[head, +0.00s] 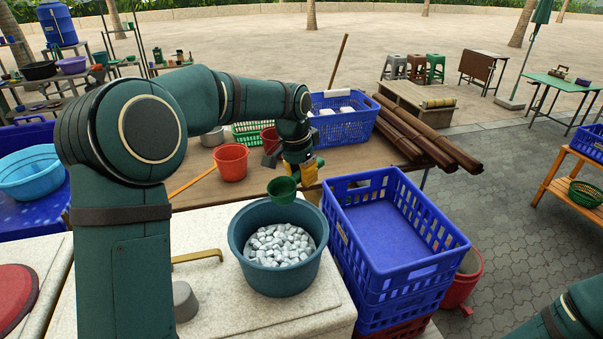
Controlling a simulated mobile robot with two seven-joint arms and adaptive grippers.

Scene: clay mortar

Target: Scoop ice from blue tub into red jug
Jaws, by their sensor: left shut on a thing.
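The blue tub (240,249) stands on the pale stone counter and holds many whitish ice pieces (278,245). My left gripper (299,170) is above the far right of the tub, shut on a green scoop (283,190). The scoop's cup hangs over the tub's far rim, above the ice. Its handle is largely hidden by the gripper, and whether it holds ice is not clear. A red open-topped vessel (231,163), likely the red jug, stands on the brown table left of the gripper. Another red vessel (269,138) is partly hidden behind the gripper. My right gripper is outside the view.
An empty blue crate (400,262) stands right of the tub, on stacked crates. A blue basket (343,127) with white items and dark wooden poles (427,134) are on the table behind. A brass-coloured tap (197,257) and a grey weight-like object (185,300) sit left of the tub.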

